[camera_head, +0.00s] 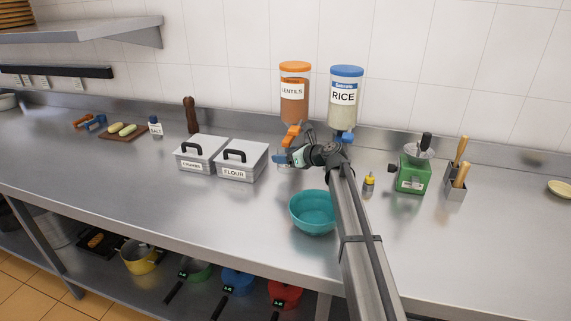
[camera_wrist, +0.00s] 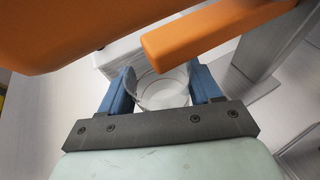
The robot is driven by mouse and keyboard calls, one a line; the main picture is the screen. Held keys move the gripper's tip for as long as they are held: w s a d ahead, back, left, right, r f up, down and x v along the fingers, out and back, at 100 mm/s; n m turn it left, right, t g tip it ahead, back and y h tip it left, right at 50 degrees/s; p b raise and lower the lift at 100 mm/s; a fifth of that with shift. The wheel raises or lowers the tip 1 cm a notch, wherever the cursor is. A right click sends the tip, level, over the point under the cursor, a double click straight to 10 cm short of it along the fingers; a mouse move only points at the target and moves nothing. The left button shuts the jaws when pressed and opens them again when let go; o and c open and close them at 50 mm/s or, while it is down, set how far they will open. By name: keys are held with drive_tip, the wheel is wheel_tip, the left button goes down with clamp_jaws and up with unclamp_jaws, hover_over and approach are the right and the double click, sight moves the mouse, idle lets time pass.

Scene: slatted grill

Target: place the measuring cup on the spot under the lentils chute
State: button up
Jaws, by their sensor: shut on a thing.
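The lentils dispenser (camera_head: 294,104) has an orange lid and an orange chute (camera_head: 292,131), and hangs at the back wall. My gripper (camera_head: 281,160) is low in front of and below that chute. In the wrist view its blue fingers (camera_wrist: 160,75) are shut on the clear measuring cup (camera_wrist: 163,92), which looks upright. Large orange dispenser parts (camera_wrist: 218,32) pass close above the fingers and cup in that view. The spot under the chute cannot be made out. Whether the cup touches the counter I cannot tell.
The flour box (camera_head: 241,161) stands just left of my gripper, with the crumbs box (camera_head: 201,153) beyond. The rice dispenser (camera_head: 345,100) is close on the right. A teal bowl (camera_head: 313,211) sits in front.

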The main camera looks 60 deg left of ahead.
drive_tip(key=shift+f, duration=1.65)
drive_tip(key=shift+f, duration=0.1)
drive_tip(key=o, duration=1.2)
drive_tip(key=shift+v, duration=3.8)
